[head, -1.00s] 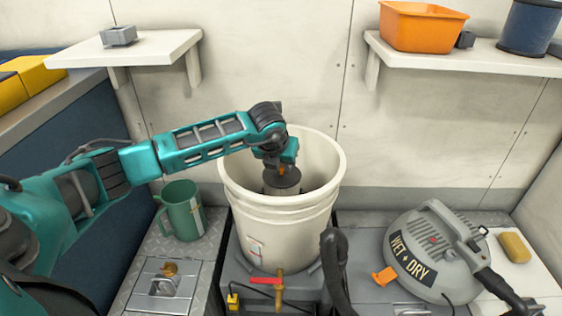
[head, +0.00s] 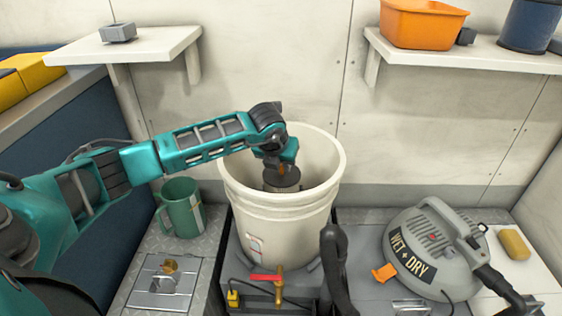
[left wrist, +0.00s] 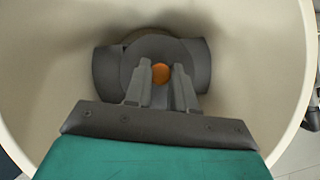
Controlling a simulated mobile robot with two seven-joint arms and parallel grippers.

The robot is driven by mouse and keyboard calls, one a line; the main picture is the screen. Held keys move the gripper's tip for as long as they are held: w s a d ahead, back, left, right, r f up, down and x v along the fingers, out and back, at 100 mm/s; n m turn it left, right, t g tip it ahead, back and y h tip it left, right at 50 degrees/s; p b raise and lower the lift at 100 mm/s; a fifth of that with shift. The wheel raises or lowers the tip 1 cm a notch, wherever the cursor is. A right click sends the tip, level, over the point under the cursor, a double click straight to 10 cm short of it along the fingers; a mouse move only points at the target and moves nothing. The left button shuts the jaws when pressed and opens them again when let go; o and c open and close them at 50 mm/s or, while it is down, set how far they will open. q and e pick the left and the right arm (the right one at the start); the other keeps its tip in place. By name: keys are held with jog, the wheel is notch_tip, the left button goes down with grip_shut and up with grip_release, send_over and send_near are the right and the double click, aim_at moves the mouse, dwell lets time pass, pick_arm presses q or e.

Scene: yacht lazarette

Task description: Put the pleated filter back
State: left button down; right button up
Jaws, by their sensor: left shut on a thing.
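My left gripper (head: 282,168) reaches down inside the white bucket (head: 262,215). Its fingers are shut on the orange knob (left wrist: 160,73) of a round dark grey part (left wrist: 136,62), which also shows under the fingers in the head view (head: 283,186). In the left wrist view a wider dark grey body (left wrist: 107,72) lies behind this disc, low in the bucket. I see no clear pleats on the held part, and its underside is hidden. I cannot tell whether it touches the body below. My right gripper is not in view.
The grey wet and dry vacuum head (head: 432,250) lies right of the bucket, near a yellow sponge (head: 514,244). A green mug (head: 182,210) stands at left. A red-handled valve (head: 272,280) is in front. The right shelf holds an orange bin (head: 424,27) and a dark blue cylinder (head: 530,26).

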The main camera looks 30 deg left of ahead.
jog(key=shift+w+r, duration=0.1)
pick_arm(q)
jog(key=c, duration=1)
grip_release()
jog(key=shift+c, duration=0.2)
jog(key=shift+o, duration=0.8)
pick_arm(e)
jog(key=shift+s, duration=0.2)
pick_arm(q)
jog(key=shift+p+v, duration=1.8)
jog(key=shift+v, duration=4.65)
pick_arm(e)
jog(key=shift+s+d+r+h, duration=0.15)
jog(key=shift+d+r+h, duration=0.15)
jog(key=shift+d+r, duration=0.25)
